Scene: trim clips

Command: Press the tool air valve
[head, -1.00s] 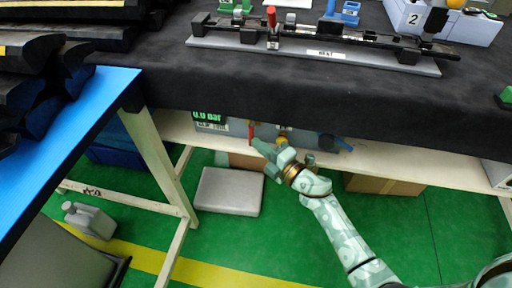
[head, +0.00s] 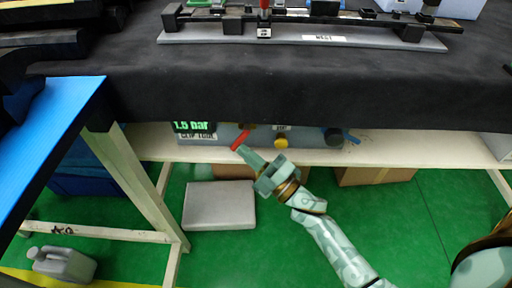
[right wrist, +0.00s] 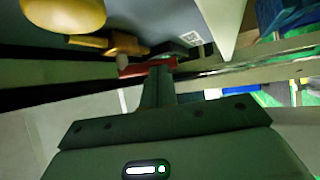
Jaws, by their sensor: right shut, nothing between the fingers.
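The tool air valve has a red lever (head: 240,140) on the grey panel under the table, below a green display (head: 193,126) that reads about 1.5 bar above a "CLIP TOOL" label. The lever slants down to the left in the head view. In the right wrist view the red lever (right wrist: 145,69) lies across the fingertips, beside a brass-yellow valve body (right wrist: 108,44). My right gripper (head: 244,151) is shut and empty, its tip at the lever, seemingly touching it. The fingertips partly hide the lever in the wrist view. My left gripper is not in view.
A yellow knob (head: 281,141) and a blue-handled dark fitting (head: 335,137) sit further right on the panel. The panel stands on a wooden shelf (head: 390,157) beneath the black-covered table (head: 330,85). A grey box (head: 218,207) lies on the green floor.

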